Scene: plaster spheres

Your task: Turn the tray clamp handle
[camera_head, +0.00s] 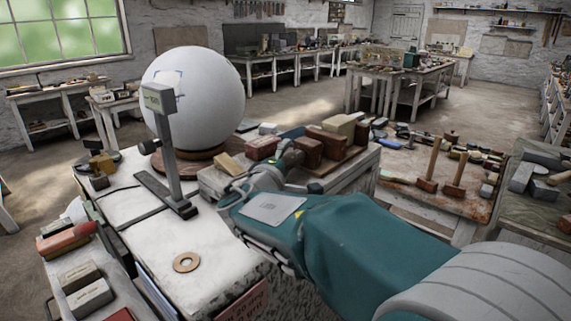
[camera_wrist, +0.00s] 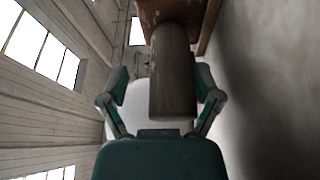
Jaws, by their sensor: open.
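In the wrist view, my gripper (camera_wrist: 161,82) is open, with one teal finger on each side of a dark grey cylindrical handle (camera_wrist: 173,75). The handle runs out from a reddish-brown block (camera_wrist: 168,10) at the top of the picture. It lies between the fingers, nearer the right one; I cannot tell whether they touch. The fingers and the handle are hard to make out there.
A large white plaster sphere (camera_head: 197,95) rests on a brown ring at the back of the bench. A grey post stand (camera_head: 172,150) stands before it. A flat ring (camera_head: 187,262) lies near the front on a mostly clear benchtop. Mallets (camera_head: 430,160) stand on the right-hand table.

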